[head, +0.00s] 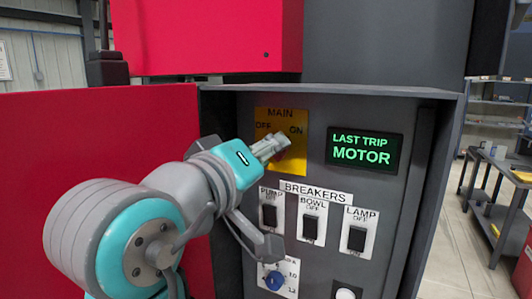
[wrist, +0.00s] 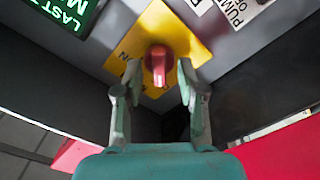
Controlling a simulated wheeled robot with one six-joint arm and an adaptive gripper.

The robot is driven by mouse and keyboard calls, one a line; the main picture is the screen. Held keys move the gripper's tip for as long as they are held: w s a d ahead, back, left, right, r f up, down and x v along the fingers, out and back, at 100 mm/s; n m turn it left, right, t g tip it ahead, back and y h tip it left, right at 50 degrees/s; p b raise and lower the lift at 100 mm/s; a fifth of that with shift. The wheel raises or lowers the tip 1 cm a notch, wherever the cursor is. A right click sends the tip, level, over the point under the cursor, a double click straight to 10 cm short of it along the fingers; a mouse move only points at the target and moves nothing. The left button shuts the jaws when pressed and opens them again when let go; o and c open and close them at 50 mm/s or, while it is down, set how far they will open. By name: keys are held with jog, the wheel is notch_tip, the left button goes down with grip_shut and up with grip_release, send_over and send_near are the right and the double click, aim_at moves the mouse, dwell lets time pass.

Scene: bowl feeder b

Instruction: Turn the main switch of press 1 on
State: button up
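The main switch is a red knob (wrist: 158,62) on a yellow plate (wrist: 190,32), which also shows in the head view (head: 295,117) with MAIN, OFF and ON lettering. My gripper (head: 277,147) is in front of the plate and hides most of the knob there. In the wrist view my gripper (wrist: 159,72) is open, one finger on each side of the knob, with gaps between the fingers and the knob. The knob's grip bar runs roughly up and down in that view.
A lit display (head: 364,150) reads LAST TRIP MOTOR. Below are pump (head: 270,215), bowl (head: 310,228) and lamp (head: 357,239) breakers and a blue dial (head: 274,280). A red panel (head: 90,130) stands left, and the cabinet's grey edge (head: 435,190) juts out right.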

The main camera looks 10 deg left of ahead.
grip_shut()
jog(key=shift+m, duration=8.2)
